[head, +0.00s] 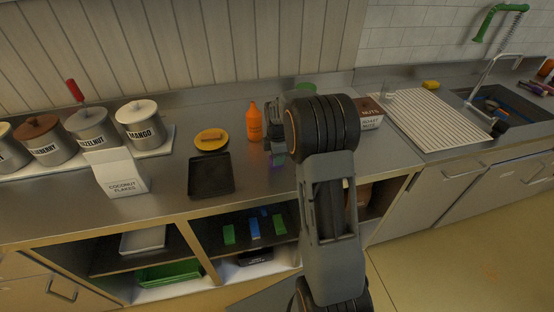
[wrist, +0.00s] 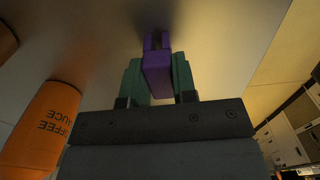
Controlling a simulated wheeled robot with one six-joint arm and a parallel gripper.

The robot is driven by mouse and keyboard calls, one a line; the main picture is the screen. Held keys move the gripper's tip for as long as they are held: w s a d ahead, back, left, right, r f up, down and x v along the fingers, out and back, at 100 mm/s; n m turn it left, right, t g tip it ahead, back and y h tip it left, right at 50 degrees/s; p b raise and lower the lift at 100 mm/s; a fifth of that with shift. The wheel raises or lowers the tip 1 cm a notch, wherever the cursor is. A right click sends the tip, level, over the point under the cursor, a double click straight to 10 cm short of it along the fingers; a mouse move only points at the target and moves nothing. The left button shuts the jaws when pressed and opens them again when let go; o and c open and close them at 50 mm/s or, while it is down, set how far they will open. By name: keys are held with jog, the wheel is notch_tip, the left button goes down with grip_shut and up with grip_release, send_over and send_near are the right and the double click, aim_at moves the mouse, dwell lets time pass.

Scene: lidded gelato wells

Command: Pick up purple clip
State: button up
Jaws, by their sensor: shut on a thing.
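The purple clip (wrist: 157,68) is between the two green fingertips of my gripper (wrist: 158,80) in the wrist view, and the fingers are shut on it. In the head view my gripper (head: 277,155) is over the steel counter, just right of the orange bottle, partly hidden by my own arm. I cannot make out the clip clearly in the head view.
The orange sauce bottle (head: 254,121) stands close to my gripper; it also shows in the wrist view (wrist: 42,130). A black tray (head: 211,174), a yellow round lid (head: 211,139) and a nuts box (head: 368,114) are on the counter. Coloured clips (head: 253,228) lie on the shelf below.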

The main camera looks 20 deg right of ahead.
jog(key=shift+r, duration=0.1)
jog(key=shift+r, duration=0.45)
notch_tip(320, 180, up, 2)
jog(key=shift+s+r+b, duration=0.1)
jog(key=shift+r+b, duration=0.1)
jog(key=shift+b, duration=0.3)
jog(key=s+r+b, duration=0.2)
jog(key=s+r, duration=0.7)
jog(key=s, duration=0.4)
jog(key=shift+s+d+r, duration=0.25)
jog(key=shift+s+d, duration=0.15)
